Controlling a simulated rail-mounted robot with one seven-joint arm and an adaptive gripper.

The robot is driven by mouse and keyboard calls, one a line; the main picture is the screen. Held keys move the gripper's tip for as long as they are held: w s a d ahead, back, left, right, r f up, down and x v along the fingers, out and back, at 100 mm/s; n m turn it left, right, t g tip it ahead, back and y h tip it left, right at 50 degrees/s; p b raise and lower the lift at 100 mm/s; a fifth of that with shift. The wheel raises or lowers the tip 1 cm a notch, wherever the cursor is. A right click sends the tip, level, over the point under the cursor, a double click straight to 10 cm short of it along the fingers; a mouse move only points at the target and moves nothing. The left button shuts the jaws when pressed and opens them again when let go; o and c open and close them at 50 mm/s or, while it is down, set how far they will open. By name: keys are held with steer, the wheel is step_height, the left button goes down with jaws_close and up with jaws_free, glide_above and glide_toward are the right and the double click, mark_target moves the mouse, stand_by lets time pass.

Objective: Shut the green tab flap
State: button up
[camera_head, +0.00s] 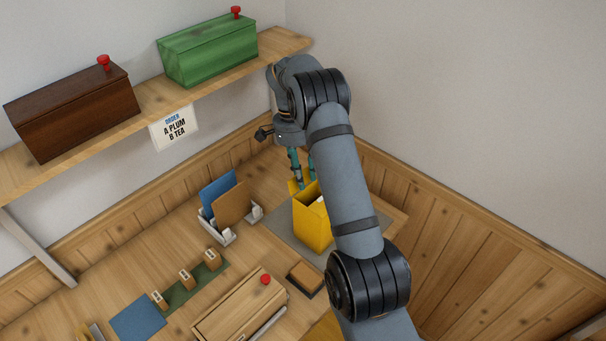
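A yellow box (312,226) stands on a grey mat (284,222) on the table, right of centre. Its top looks open, with a yellow flap (294,187) standing out at its back left and something white inside. No green tab can be made out on it; my arm hides its right side. My gripper (306,184) points down over the back of the box. Its two teal fingers are apart, with nothing visible between them. Whether a fingertip touches a flap cannot be told.
A white rack (231,234) with blue and brown boards stands left of the box. A small brown block (306,278) and a wooden case (238,309) with a red knob lie in front. A green chest (208,52) and a brown chest (72,112) stand on the shelf.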

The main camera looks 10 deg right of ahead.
steer(key=c, duration=0.3)
jaws_close()
stand_by(0.3)
